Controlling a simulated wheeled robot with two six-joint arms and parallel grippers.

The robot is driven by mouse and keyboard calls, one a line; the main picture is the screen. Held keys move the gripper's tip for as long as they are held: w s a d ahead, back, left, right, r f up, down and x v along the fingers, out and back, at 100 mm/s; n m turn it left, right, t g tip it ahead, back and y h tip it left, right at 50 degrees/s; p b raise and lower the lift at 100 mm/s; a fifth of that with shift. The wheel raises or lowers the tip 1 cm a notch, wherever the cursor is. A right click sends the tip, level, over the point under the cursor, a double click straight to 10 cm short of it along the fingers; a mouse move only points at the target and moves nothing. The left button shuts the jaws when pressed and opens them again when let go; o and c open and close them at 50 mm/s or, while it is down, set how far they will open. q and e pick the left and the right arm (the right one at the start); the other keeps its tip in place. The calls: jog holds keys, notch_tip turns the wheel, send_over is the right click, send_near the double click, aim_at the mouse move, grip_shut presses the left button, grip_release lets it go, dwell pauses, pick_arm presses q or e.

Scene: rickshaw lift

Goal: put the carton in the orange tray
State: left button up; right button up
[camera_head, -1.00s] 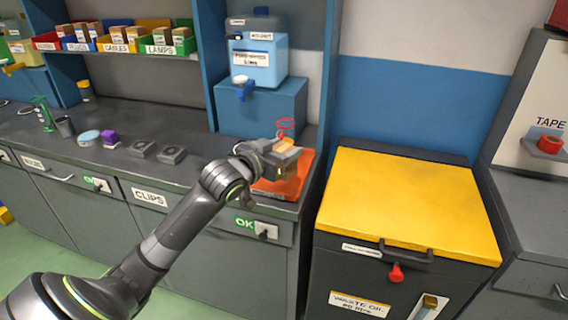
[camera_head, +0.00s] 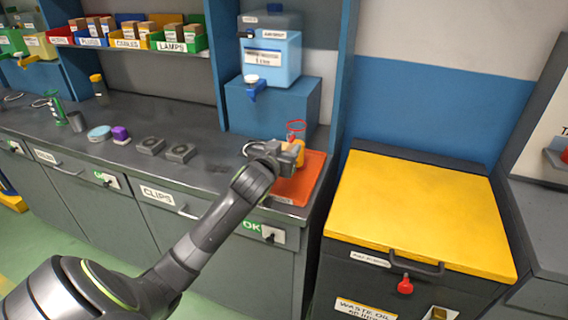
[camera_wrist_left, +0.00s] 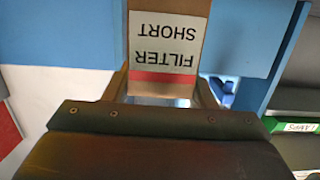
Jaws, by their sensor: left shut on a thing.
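The carton (camera_wrist_left: 170,20) is brown with a white and red label reading FILTER SHORT, upside down in the left wrist view. It sits between the two fingers of my left gripper (camera_head: 290,154), which is shut on it. In the head view, the gripper is over the back part of the orange tray (camera_head: 308,183) and hides most of the carton. I cannot tell whether the carton touches the tray. The tray lies flat at the right end of the grey counter. My right gripper is in neither view.
A blue block (camera_head: 290,100) with a light-blue tapped container (camera_head: 272,62) stands behind the tray. A yellow-lidded waste oil bin (camera_head: 420,210) is to the right. Small items lie further left on the counter.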

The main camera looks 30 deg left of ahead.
pick_arm(q)
jog(key=shift+f, duration=2.45)
jog(key=shift+f, duration=0.1)
jog(key=o, duration=1.1)
jog(key=v, duration=1.2)
jog(key=shift+b, duration=0.45)
jog(key=shift+a, duration=0.1)
